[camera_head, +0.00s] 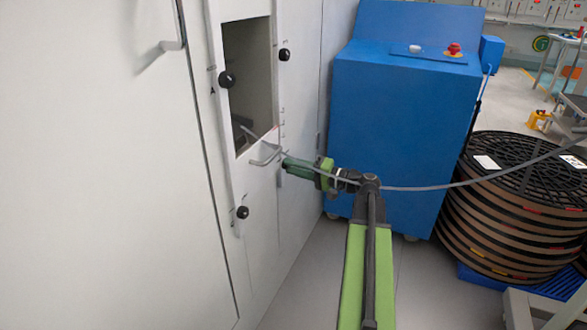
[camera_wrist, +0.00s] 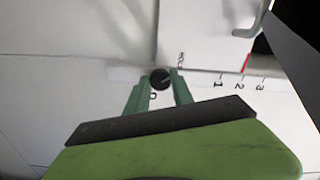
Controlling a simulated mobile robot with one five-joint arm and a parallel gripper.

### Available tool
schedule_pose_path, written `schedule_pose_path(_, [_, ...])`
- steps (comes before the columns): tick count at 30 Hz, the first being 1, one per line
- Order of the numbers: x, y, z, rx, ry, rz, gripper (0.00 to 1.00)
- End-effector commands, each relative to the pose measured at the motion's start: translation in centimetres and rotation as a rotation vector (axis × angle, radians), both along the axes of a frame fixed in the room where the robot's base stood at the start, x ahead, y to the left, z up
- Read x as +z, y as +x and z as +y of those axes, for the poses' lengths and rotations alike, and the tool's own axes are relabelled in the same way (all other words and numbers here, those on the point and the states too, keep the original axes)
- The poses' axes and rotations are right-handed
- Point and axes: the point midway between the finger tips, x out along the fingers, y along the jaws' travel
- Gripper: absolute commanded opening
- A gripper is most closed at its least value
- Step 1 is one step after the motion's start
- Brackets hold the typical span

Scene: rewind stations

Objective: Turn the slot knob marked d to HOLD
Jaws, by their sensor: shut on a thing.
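The slot knob marked D (camera_wrist: 160,79) is a small round black knob on the white panel, with a pale line across its face. In the wrist view it sits between the two green fingers of my gripper (camera_wrist: 160,74), which are shut on it. The letter D is just below the knob. The HOLD label (camera_wrist: 181,60) is printed above and to its right, and 1, 2 and 3 run further right. I cannot tell exactly where the pale line points. In the head view my gripper (camera_head: 284,164) reaches the panel's right edge and hides this knob.
Other black knobs are one marked A (camera_head: 227,80), one at upper right (camera_head: 284,55) and one low on the panel (camera_head: 243,212). A metal handle (camera_head: 266,156) projects near my gripper, below a dark opening (camera_head: 250,75). A blue cabinet (camera_head: 400,120) stands right behind my arm.

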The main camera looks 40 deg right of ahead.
Motion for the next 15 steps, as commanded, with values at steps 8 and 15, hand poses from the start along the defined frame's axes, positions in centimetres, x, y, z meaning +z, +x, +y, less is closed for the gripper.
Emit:
schedule_pose_path(8, [-0.19,-0.14,0.16,0.007,-0.109,-0.059,0.0])
schedule_pose_path(15, [-0.19,-0.14,0.16,0.007,-0.143,-0.079,0.0])
